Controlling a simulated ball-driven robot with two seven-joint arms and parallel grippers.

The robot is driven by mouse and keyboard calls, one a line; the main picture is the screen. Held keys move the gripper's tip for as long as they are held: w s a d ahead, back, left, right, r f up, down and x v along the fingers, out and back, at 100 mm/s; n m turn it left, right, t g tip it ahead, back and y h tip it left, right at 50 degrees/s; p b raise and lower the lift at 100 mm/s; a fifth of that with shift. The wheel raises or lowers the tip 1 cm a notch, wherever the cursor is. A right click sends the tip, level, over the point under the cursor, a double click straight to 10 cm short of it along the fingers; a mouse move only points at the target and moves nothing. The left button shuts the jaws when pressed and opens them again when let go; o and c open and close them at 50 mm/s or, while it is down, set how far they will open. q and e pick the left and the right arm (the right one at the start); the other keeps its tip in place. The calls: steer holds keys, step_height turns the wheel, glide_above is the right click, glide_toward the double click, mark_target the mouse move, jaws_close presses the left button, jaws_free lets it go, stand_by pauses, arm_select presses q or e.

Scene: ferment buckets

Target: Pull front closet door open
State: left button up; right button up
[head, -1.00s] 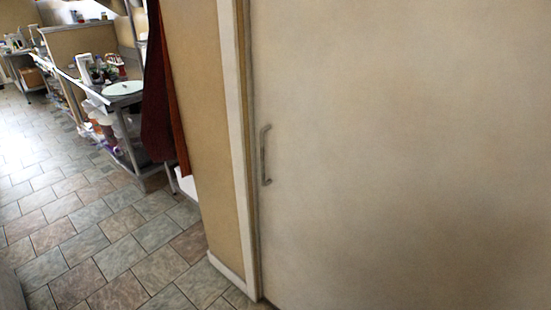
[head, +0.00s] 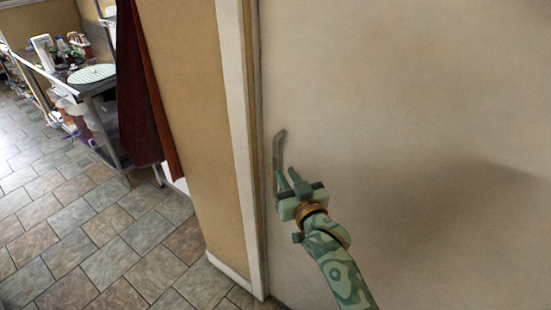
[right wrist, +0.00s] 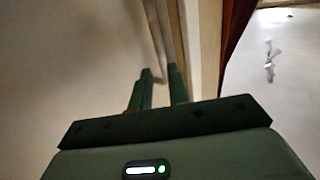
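The closet door (head: 400,90) is a plain pale panel filling the right of the head view, and it looks shut against its white frame (head: 240,130). Its slim grey vertical handle (head: 279,148) is near the door's left edge. My right gripper (head: 287,172) is at the handle's lower part, which it partly hides. In the right wrist view my two green fingers (right wrist: 160,72) are a little apart, with the blurred handle (right wrist: 157,38) just beyond the tips. I cannot tell whether they touch it. My left gripper is not in view.
A tan wall (head: 185,100) with dark red cloth (head: 138,100) hanging by it stands left of the door. Further left is a metal table (head: 85,82) with bottles and a round plate. The tiled floor (head: 110,240) is clear at lower left.

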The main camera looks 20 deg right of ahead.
mark_target(276, 159)
steer(key=w, duration=0.3)
steer(key=w+b, duration=0.1)
steer(key=w, duration=0.4)
steer(key=shift+w+a, duration=0.3)
jaws_close()
